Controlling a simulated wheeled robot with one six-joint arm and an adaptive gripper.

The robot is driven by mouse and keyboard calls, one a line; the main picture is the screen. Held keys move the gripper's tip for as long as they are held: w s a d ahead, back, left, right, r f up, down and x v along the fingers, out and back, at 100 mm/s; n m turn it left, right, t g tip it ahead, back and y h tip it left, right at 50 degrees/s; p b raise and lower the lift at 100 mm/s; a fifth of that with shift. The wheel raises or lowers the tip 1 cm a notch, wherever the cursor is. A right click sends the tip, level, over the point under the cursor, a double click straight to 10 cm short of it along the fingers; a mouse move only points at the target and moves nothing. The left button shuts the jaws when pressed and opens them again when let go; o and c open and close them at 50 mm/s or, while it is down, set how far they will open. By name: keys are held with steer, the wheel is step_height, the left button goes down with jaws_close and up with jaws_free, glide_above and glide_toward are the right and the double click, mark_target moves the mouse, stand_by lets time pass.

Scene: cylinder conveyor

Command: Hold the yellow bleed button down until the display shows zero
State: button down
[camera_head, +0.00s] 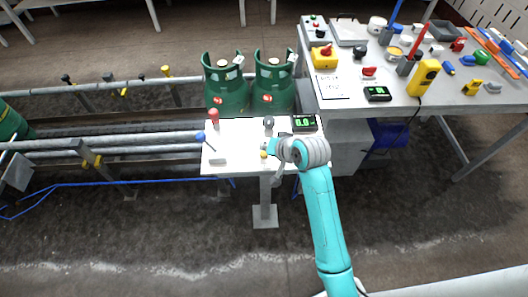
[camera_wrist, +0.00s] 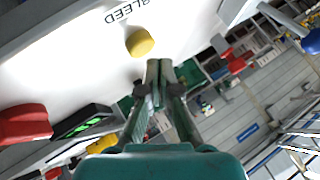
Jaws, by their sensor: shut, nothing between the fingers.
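The yellow bleed button (camera_head: 264,155) sits near the front edge of the white panel (camera_head: 236,146). In the wrist view the yellow button (camera_wrist: 140,42) lies beside the printed word BLEED, just past my fingertips. My gripper (camera_head: 270,147) is shut and empty, right by the button. In the wrist view the gripper's fingertips (camera_wrist: 160,66) appear a little apart from the button. The display (camera_head: 304,123) at the panel's back right shows green digits that look like 0.0, but they are too small to be sure.
A red knob (camera_head: 213,116), a blue-tipped lever (camera_head: 201,136) and a grey knob (camera_head: 268,122) stand on the panel. Green gas cylinders (camera_head: 226,88) are behind it. A cluttered workbench (camera_head: 430,105) is at the right. The floor in front is clear.

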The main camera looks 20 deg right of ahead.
steer(key=shift+r, duration=2.5)
steer(key=shift+t+h, duration=0.4)
steer(key=shift+t, duration=0.2)
steer(key=s+f, duration=0.7)
steer(key=s, duration=0.1)
steer(key=shift+s+a+f, duration=0.2)
steer(key=shift+a, duration=0.05)
steer(key=s+n+t+h, duration=0.2)
steer(key=s+n+t, duration=0.1)
steer(key=s, duration=2)
steer(key=s+r+n+t, duration=0.1)
steer(key=s+r+n, duration=0.1)
steer(key=s+r, duration=0.5)
steer(key=s, duration=0.4)
steer(key=shift+s+r+t, duration=0.15)
steer(key=shift+r+t, duration=0.2)
steer(key=shift+t, duration=0.05)
